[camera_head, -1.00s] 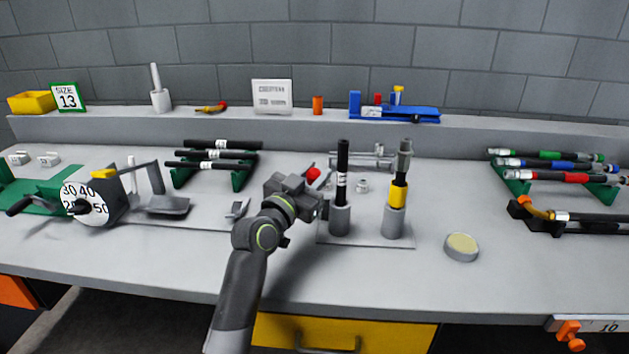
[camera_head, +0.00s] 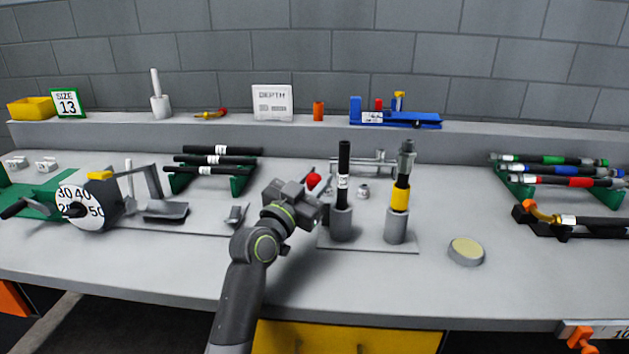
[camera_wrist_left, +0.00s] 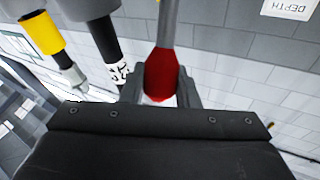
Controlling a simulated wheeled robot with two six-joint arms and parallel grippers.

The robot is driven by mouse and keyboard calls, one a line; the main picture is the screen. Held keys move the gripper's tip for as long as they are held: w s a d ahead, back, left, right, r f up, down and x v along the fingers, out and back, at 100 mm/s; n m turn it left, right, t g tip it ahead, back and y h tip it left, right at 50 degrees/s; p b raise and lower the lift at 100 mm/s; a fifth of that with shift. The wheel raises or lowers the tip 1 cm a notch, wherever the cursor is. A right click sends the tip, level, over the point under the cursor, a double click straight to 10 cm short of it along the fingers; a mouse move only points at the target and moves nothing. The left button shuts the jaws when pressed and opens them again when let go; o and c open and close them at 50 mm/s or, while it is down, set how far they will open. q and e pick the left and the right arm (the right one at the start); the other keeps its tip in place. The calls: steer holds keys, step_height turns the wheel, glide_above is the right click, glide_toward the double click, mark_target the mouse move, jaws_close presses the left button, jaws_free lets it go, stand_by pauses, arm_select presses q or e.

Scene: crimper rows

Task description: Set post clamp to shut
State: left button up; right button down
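The post clamp's lever ends in a red knob (camera_head: 313,181), just left of the black post (camera_head: 343,190). In the left wrist view the red knob (camera_wrist_left: 161,78) sits between both fingers of my left gripper (camera_wrist_left: 160,88), which press close on its sides; a grey rod runs up from it. In the head view my left gripper (camera_head: 318,205) is beside the knob, its fingers partly hidden. The black post stands upright in a grey socket on a grey plate (camera_head: 370,246). A second post with a yellow band (camera_head: 400,198) stands to its right. The clamp jaws are not clear. My right gripper is not in view.
A round button-like disc (camera_head: 466,251) lies right of the plate. Racks of black hoses (camera_head: 217,160) and coloured hoses (camera_head: 560,170) flank it. A dial press (camera_head: 85,210) stands at left. The front middle of the table is clear.

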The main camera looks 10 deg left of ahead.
arm_select(q)
steer(key=o, duration=0.4)
steer(key=shift+o, duration=0.2)
steer(key=shift+v, duration=3.75)
